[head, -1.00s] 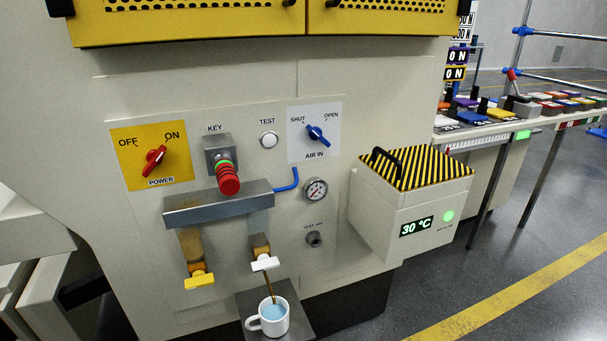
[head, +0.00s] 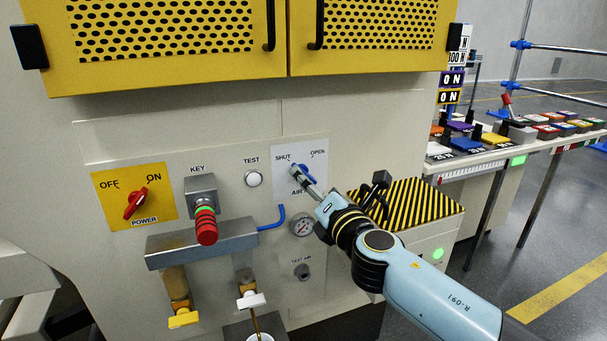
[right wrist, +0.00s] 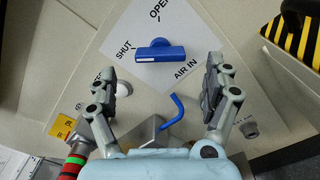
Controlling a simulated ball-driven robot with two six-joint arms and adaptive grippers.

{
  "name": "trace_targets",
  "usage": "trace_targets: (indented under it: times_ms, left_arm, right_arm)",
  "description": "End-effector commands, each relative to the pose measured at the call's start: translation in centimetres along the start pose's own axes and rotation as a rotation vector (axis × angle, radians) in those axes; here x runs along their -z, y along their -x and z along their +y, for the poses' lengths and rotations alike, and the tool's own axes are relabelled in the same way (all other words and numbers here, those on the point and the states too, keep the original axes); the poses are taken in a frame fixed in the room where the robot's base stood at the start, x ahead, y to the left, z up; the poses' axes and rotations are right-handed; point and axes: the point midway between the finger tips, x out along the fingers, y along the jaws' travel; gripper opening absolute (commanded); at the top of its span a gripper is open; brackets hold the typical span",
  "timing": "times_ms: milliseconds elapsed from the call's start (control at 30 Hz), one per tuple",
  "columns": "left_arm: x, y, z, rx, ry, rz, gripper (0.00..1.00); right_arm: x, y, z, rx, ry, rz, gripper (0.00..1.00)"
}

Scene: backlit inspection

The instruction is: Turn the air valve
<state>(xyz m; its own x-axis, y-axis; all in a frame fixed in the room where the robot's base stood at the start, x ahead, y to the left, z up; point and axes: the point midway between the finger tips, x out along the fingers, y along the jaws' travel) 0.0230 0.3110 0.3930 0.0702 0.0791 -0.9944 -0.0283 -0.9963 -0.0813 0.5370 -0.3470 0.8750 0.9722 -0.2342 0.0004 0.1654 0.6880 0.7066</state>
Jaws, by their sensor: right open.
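The air valve is a blue handle (head: 308,173) on a white plate (head: 284,155) marked SHUT, OPEN and AIR IN. In the head view my right gripper (head: 301,178) partly covers it. In the right wrist view the whole handle (right wrist: 161,53) shows, with its white-marked end towards SHUT. My right gripper (right wrist: 161,66) is open, one finger to each side of the handle and apart from it. I cannot tell how far the fingertips are from the plate. My left gripper is not in view.
A red POWER knob (head: 136,204), a red key switch (head: 206,226) and a white TEST button (head: 253,179) sit left of the valve. A gauge (head: 301,225) is below. A striped-lid box (head: 428,205) with a black handle stands close at the right.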

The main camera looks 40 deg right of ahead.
Motion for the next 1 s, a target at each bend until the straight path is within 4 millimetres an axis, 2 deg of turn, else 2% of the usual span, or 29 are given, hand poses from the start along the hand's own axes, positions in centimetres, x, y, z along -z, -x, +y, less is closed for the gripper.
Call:
trace_targets:
  times_ms: [100, 300, 667, 1000]
  left_arm:
    - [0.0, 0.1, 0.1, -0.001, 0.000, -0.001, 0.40]
    - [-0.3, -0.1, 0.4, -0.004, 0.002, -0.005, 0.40]
    - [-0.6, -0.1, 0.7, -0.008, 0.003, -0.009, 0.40]
    - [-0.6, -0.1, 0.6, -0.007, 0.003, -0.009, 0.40]
  right_arm:
    - [0.0, -2.4, 0.0, -0.001, -0.001, 0.000, 0.85]
    - [0.0, -4.7, 0.0, 0.000, -0.001, 0.001, 0.85]
    - [0.1, -5.1, -0.1, 0.001, -0.001, 0.001, 0.83]
    - [0.1, -5.1, -0.1, 0.001, -0.001, 0.001, 0.39]
